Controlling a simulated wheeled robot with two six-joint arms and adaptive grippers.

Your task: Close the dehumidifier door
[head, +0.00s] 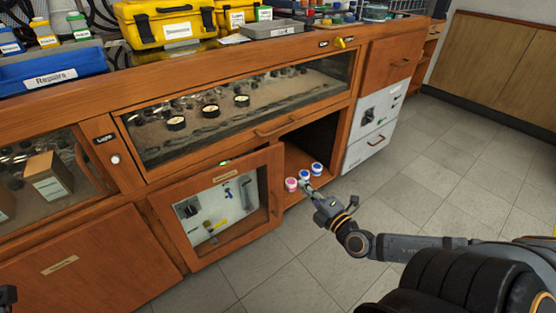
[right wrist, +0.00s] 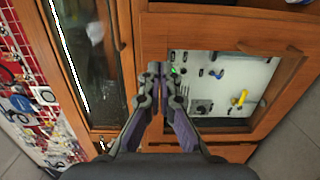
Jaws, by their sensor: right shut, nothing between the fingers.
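A wood-framed door (head: 268,222) with a glazed-looking pane sits low in the cabinet front in the head view, left of an open, dark compartment (head: 315,140). A pale panel with tools shows within its frame. It looks swung outward, though its exact angle is hard to judge. I cannot tell whether this is the dehumidifier door. My right gripper (head: 312,190) is in front of the open compartment, near its jars, shut and empty. In the right wrist view my right gripper (right wrist: 157,72) is shut before wooden framing; contact is unclear. Only a dark piece, perhaps my left gripper (head: 8,297), shows at the left edge.
Several small jars (head: 291,184) stand at the compartment's front. A long glass case (head: 235,105) lies above the door. White drawers (head: 372,125) stand to the right. A blue bin (head: 50,75) and yellow cases (head: 165,22) are on the bench. The tiled floor (head: 440,170) is clear.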

